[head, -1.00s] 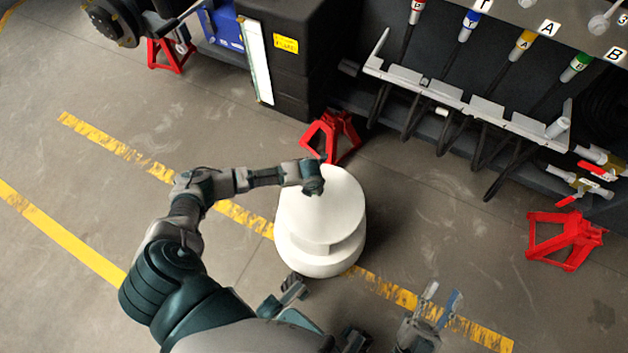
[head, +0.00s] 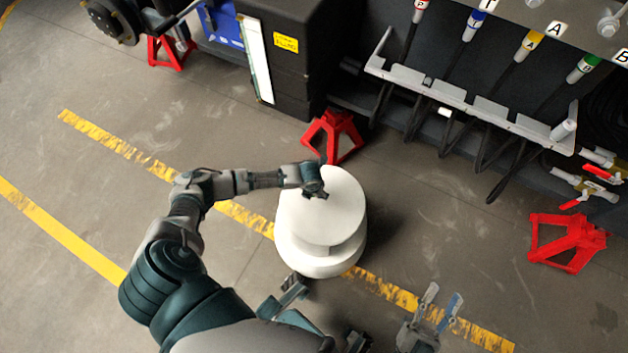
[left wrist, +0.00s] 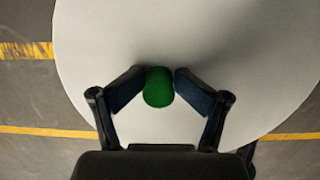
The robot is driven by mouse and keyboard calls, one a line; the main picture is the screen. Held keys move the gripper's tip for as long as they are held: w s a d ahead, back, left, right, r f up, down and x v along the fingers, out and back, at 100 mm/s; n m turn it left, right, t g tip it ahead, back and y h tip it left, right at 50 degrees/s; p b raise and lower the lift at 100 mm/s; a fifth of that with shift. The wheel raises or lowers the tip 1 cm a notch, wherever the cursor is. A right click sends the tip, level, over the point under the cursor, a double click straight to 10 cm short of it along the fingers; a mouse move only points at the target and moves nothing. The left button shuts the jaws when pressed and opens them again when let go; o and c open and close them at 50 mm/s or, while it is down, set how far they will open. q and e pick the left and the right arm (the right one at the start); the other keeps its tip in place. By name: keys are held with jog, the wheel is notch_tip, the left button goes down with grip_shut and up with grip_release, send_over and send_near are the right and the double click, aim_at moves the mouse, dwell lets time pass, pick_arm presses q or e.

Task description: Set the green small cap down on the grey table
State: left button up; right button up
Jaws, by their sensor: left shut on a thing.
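The green small cap (left wrist: 158,87) is held between the two fingertips of my left gripper (left wrist: 160,84) in the left wrist view. The pale, round grey table (left wrist: 150,35) fills the view behind it. In the head view, my left gripper (head: 317,193) points down over the top of the table (head: 335,215), near its back left side. The cap cannot be made out in the head view. I cannot tell whether it touches the tabletop. My right gripper (head: 440,308) is open and empty, low in the head view, right of the table.
A red jack stand (head: 333,135) stands just behind the table. Another red stand (head: 566,240) is at the right. The dark chassis with a grey hose rack (head: 470,103) runs along the back right. The tabletop looks clear apart from my gripper.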

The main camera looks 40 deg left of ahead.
pick_arm(q)
notch_tip(320, 180, up, 12)
jog(key=s, duration=0.1)
jog(key=shift+s+d+f, duration=0.2)
jog(key=shift+s, duration=0.15)
dwell(0.4)
